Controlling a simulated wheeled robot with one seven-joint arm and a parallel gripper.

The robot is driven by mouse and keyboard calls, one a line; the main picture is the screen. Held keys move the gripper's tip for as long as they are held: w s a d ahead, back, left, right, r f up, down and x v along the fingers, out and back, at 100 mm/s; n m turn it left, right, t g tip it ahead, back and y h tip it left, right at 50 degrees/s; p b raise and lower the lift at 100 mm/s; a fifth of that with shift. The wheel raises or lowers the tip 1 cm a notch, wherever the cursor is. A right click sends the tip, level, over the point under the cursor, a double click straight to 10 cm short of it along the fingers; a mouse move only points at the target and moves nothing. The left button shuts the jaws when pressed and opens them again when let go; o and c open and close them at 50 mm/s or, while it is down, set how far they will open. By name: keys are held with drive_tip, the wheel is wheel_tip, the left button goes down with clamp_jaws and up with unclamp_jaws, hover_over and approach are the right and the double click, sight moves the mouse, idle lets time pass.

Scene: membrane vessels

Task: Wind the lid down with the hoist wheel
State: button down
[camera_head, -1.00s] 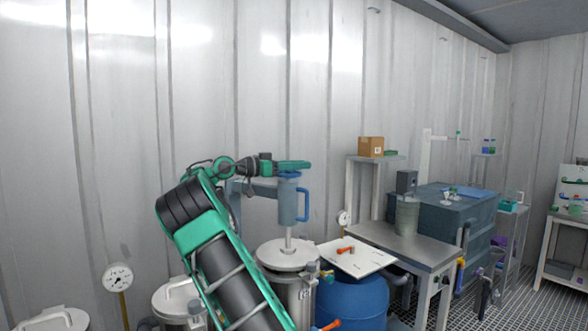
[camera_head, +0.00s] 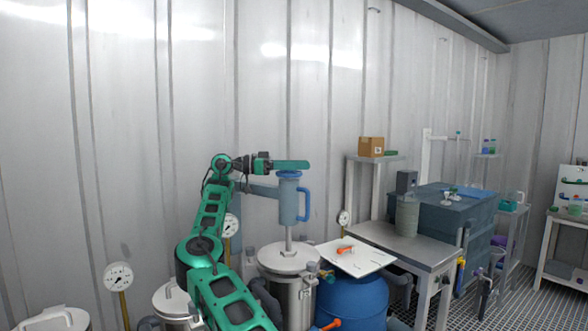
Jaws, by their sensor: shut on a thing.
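The hoist is a grey-blue upright cylinder (camera_head: 289,203) with a blue side handle, on a bracket from the left. The hoist wheel (camera_head: 289,174) is the blue ring at its top. My gripper (camera_head: 292,165) comes in level from the left and is shut on the wheel; its fingers hide part of the rim. A thin rod runs down from the cylinder to the round pale metal lid (camera_head: 272,260). The lid lies at the mouth of the steel vessel (camera_head: 293,296). I cannot tell whether a gap is left between them.
A white board (camera_head: 345,268) with an orange-handled item lies over a blue drum (camera_head: 352,302) right of the vessel. A metal bench (camera_head: 405,243) stands further right. Gauges (camera_head: 118,277) and other lidded vessels (camera_head: 55,320) stand at the left.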

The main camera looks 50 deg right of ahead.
drive_tip(key=shift+s+a+f+m+g+y, duration=0.1)
drive_tip(key=shift+s+m+g+y, duration=0.05)
drive_tip(key=shift+m+g+y, duration=0.7)
drive_tip(key=shift+s+a+f+m+g+y, duration=0.15)
drive_tip(key=shift+m+g+y, duration=0.45)
drive_tip(key=shift+y, duration=0.45)
drive_tip(key=shift+a+r+m+g+y, duration=0.1)
drive_tip(key=shift+m+g+y, duration=0.3)
drive_tip(key=shift+y, duration=0.3)
drive_tip(key=shift+s+a+r+m+y, duration=0.1)
drive_tip(key=shift+m+y, duration=0.2)
drive_tip(key=shift+m, duration=0.05)
drive_tip(key=c, duration=1.5)
unclamp_jaws()
